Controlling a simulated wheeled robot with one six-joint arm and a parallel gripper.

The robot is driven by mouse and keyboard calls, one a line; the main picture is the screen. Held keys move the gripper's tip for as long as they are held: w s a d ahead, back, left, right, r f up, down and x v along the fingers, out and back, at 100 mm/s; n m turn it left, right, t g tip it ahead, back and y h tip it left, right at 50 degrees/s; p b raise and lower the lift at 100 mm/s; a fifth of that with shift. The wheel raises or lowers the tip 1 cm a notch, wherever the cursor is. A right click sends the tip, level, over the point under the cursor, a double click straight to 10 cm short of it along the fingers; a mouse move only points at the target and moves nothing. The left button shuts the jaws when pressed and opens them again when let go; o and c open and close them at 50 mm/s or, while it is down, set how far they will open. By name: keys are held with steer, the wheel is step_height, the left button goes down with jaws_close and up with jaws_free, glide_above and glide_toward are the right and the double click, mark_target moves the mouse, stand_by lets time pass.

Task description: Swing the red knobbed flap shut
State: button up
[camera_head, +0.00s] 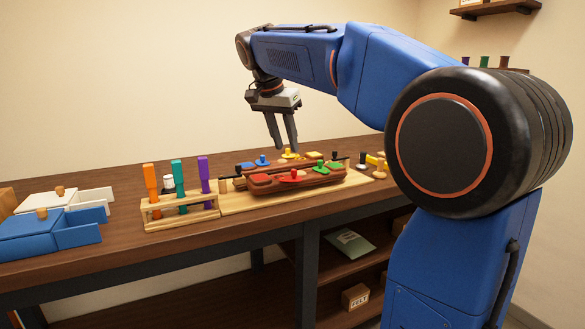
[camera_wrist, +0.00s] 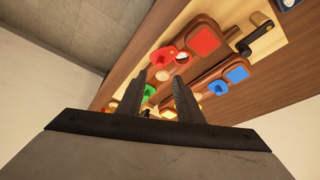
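The red knobbed flap (camera_head: 292,177) is on the front edge of the nearer dark reddish-brown body on the wooden board. In the wrist view, the red flap (camera_wrist: 162,58) lies beside a red square patch (camera_wrist: 206,42), with a small pale round spot at its edge. Whether it sits partly or fully open I cannot tell. My gripper (camera_head: 284,147) points down above the far side of the bodies, apart from the red flap. Its two fingers are spread with nothing visible between them; they also show in the wrist view (camera_wrist: 158,88).
Green (camera_head: 320,167), blue (camera_head: 262,161) and yellow (camera_head: 289,154) knobbed flaps sit close by. A wooden rack (camera_head: 181,213) with orange, teal and purple handled tools stands left of the board. A blue box (camera_head: 50,238) and a white box (camera_head: 92,199) are at the far left.

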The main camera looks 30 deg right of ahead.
mark_target(292, 171)
steer(key=x, duration=0.9)
steer(key=shift+f, duration=0.25)
steer(key=shift+c, duration=0.4)
jaws_close()
